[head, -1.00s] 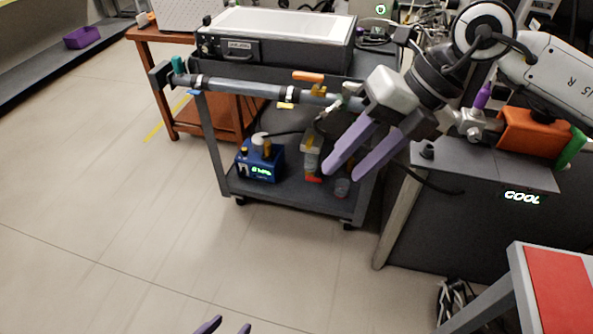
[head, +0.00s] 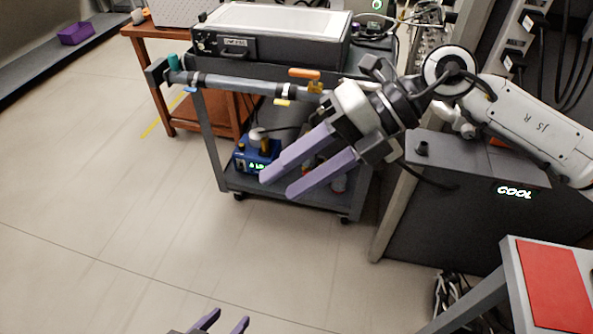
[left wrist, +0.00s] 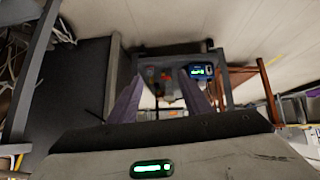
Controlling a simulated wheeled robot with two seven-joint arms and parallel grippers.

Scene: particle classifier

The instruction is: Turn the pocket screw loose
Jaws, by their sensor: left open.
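A grey tube (head: 240,85) runs along the cart's front edge. It carries an orange handle (head: 305,73), a yellow tab (head: 283,101) and a small blue tab (head: 190,89). I cannot tell which part is the pocket screw. My right gripper (head: 278,187), with two purple fingers, is open and empty. It appears in front of the cart and hides the tube's right end. My left gripper (head: 228,317) is at the bottom edge, over floor and far from the tube. In the left wrist view its fingers (left wrist: 160,78) are apart, with nothing between them.
The grey cart (head: 285,195) holds a blue device (head: 251,153) on its lower shelf and a large dark instrument (head: 270,47) on top. A dark cabinet (head: 465,205) stands right of it. A red-topped table (head: 550,290) is at lower right. The floor (head: 110,235) at left is clear.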

